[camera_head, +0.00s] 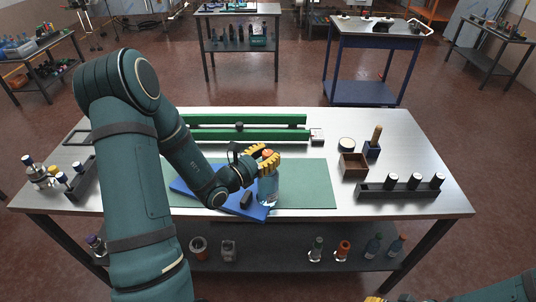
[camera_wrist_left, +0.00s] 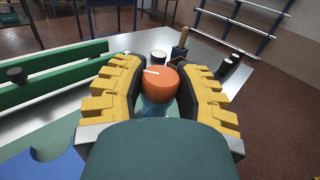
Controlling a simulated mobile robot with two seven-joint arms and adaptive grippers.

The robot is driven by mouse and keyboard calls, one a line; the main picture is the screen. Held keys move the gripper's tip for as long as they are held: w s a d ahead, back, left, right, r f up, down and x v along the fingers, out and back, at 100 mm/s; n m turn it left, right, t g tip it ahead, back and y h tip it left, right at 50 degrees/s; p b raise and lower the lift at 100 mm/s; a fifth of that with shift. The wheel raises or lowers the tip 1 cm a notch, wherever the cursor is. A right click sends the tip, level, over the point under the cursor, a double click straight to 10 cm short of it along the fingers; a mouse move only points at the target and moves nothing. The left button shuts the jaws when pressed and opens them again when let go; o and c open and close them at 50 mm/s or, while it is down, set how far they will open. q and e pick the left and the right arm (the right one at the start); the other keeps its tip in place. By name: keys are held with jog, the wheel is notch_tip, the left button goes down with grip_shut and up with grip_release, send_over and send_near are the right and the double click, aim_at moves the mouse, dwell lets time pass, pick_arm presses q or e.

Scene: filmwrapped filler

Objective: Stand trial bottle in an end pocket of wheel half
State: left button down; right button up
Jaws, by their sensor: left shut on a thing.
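The trial bottle (camera_head: 268,191) is clear with an orange cap, which shows from above in the left wrist view (camera_wrist_left: 161,79). My left gripper (camera_head: 264,160) is shut around its upper part and holds it upright. The blue wheel half (camera_head: 250,212) lies flat on the green mat, partly hidden behind my left arm. One of its curved pockets shows in the left wrist view (camera_wrist_left: 52,167). The bottle's lower end is at the wheel half's right end; I cannot tell whether it sits in the pocket.
Green rails (camera_head: 245,119) run along the back. A brown box (camera_head: 353,165) and a black rack (camera_head: 398,191) with white-and-black pieces stand to the right. Small bottles (camera_head: 38,174) stand at the left. The green mat (camera_head: 315,185) is clear right of the bottle.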

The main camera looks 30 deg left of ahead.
pick_arm(q)
jog(key=c, duration=0.7)
grip_release()
jog(key=shift+o, duration=0.2)
